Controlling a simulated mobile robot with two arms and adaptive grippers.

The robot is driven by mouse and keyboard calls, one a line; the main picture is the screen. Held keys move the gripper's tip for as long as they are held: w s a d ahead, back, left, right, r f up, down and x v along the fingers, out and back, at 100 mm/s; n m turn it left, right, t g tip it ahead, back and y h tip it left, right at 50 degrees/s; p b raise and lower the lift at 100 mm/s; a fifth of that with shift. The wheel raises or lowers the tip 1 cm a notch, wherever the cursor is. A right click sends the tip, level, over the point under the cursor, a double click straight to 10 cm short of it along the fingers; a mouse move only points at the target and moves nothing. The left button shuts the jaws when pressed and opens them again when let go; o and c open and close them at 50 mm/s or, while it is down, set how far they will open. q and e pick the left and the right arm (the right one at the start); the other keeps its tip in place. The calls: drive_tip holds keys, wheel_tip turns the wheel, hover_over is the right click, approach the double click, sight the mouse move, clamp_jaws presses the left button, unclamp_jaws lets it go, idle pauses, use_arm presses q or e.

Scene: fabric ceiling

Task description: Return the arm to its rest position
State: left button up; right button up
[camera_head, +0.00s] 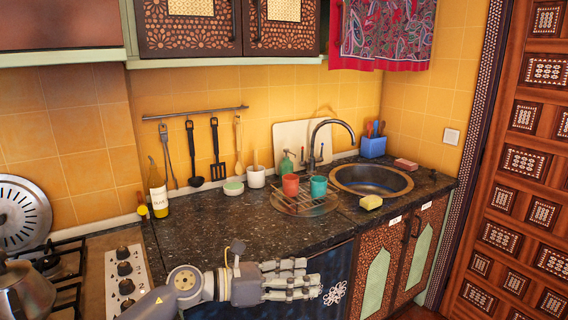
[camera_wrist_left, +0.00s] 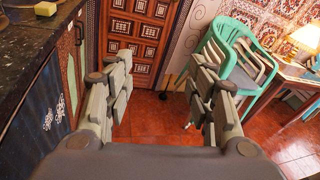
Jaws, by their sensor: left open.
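My left gripper (camera_head: 291,279) is in front of the dark speckled counter (camera_head: 215,240), by its front edge in the head view. Its fingers point right in that view. In the left wrist view, the two fingers of the left gripper (camera_wrist_left: 160,95) stand wide apart with nothing between them. Red floor and a carved wooden door (camera_wrist_left: 138,30) show past the fingers. My right gripper is in neither view.
On the counter are a red cup (camera_head: 291,185) and teal cup (camera_head: 318,188) on a rack, a bottle (camera_head: 158,190), a yellow sponge (camera_head: 371,202) and a sink (camera_head: 371,180). A stove with a kettle (camera_head: 25,290) is left. Green chairs (camera_wrist_left: 235,50) stand beyond the gripper.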

use_arm(q)
drive_tip(key=a+r+n+t+y, duration=0.25)
drive_tip(key=n+t, duration=0.35)
drive_tip(key=n, duration=0.5)
drive_tip(key=a+r+n+t+y, duration=0.1)
drive_tip(key=a+n+t+y, duration=0.15)
drive_tip(key=n+t, duration=0.6)
drive_tip(key=s+a+f+n+g+y, duration=0.3)
drive_tip(key=s+a+f+n+y, duration=0.15)
drive_tip(key=a+f+n, duration=0.45)
drive_tip(key=s+a+f+n+g+y, duration=0.2)
drive_tip(key=s+a+f+n+y, duration=0.2)
drive_tip(key=a+f+n+y, duration=0.45)
drive_tip(key=s+a+f+n+g+h, duration=0.1)
drive_tip(key=s+f+n+g, duration=0.4)
drive_tip(key=s, duration=0.7)
drive_tip(key=s+f+n+g+h, duration=0.1)
drive_tip(key=s+f+n+g, duration=0.4)
drive_tip(key=s, duration=0.8)
wheel_tip(320, 180, down, 27)
drive_tip(key=s+g, duration=0.2)
drive_tip(key=s+a+f+m+g, duration=0.1)
drive_tip(key=s+a+f, duration=0.2)
drive_tip(key=s+f, duration=1.3)
drive_tip(key=shift+s+a, duration=0.15)
drive_tip(key=shift+s, duration=0.1)
